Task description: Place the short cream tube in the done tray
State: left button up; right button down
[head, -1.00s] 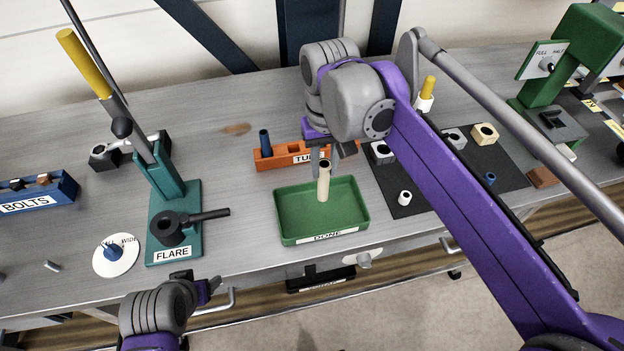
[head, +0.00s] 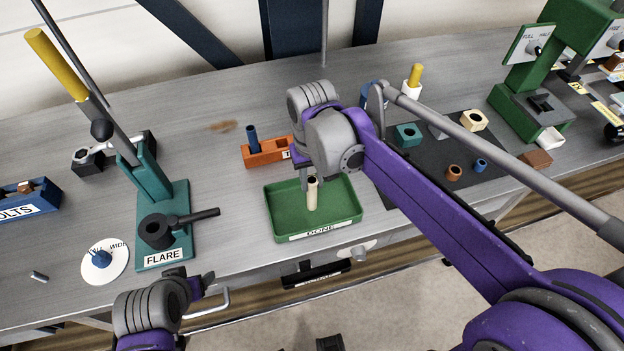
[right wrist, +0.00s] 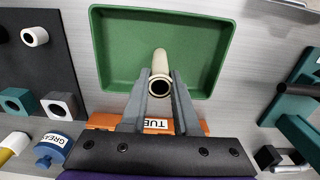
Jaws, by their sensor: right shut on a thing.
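The short cream tube (head: 312,194) is upright within the outline of the green done tray (head: 340,226). My right gripper (head: 312,180) is shut on its upper part. In the right wrist view, the tube (right wrist: 160,62) lies between the two grey fingers (right wrist: 160,88), with its open end facing the camera and the tray (right wrist: 112,60) behind it. I cannot tell whether its lower end touches the tray floor. My left gripper (head: 196,286) is low at the table's front edge, away from the tube; its jaw opening is unclear.
An orange tube rack (head: 262,153) with a dark blue tube stands behind the tray. The teal flare press (head: 165,225) is left of it. A dark mat (head: 425,180) with blocks and rings lies right. Bare table separates press and tray.

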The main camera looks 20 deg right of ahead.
jog(key=c, duration=0.6)
grip_release()
jog(key=shift+c, duration=0.2)
notch_tip(320, 180, up, 12)
jog(key=s+d+f+t, duration=0.2)
jog(key=s+f, duration=0.2)
jog(key=f, duration=0.1)
jog(key=s+d+f+t, duration=0.1)
jog(key=s+d+f, duration=0.1)
jog(key=s+f, duration=0.2)
jog(key=s+d+f+t+p, duration=0.1)
jog(key=s+d+f+t, duration=0.1)
jog(key=s+f, duration=0.3)
jog(key=shift+d+f+t, duration=0.15)
jog(key=shift+f, duration=0.65)
jog(key=shift+d+f+t, duration=0.15)
jog(key=shift+f, duration=0.6)
